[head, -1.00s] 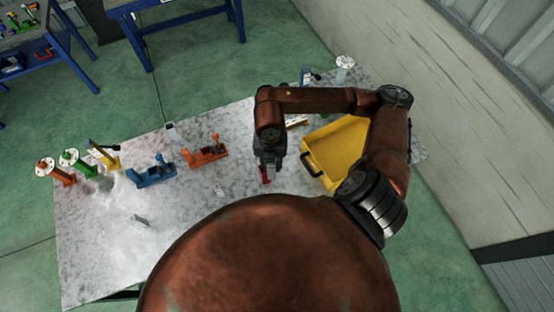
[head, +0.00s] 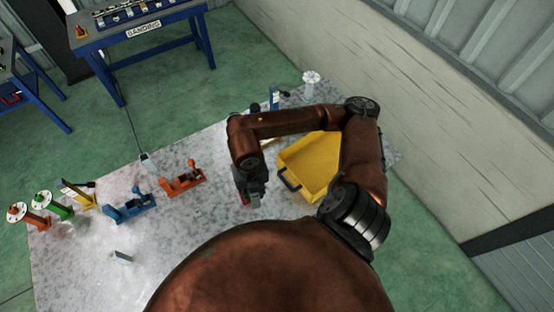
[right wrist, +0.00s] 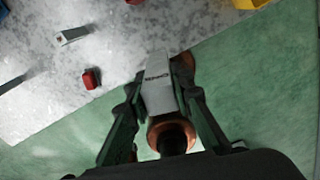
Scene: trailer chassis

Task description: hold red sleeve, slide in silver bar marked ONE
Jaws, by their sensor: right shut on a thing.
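The red sleeve (right wrist: 91,78) lies on the speckled grey table in the right wrist view, apart from my right gripper. My right gripper (right wrist: 155,112) is shut on a silver bar (right wrist: 158,92), which sticks out between its fingers. Dark lettering shows on the bar, but I cannot read it surely. In the head view my right gripper (head: 248,190) is low on the near side of the table, with a bit of red by its tip. The arm hides most of what it holds. My left gripper is not in view.
A yellow bin (head: 310,165) stands right of my right gripper. Orange (head: 182,181) and blue (head: 130,208) fixtures stand to the left. A small grey block (head: 122,257) lies on the front left of the table (head: 80,270), with bare surface around it.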

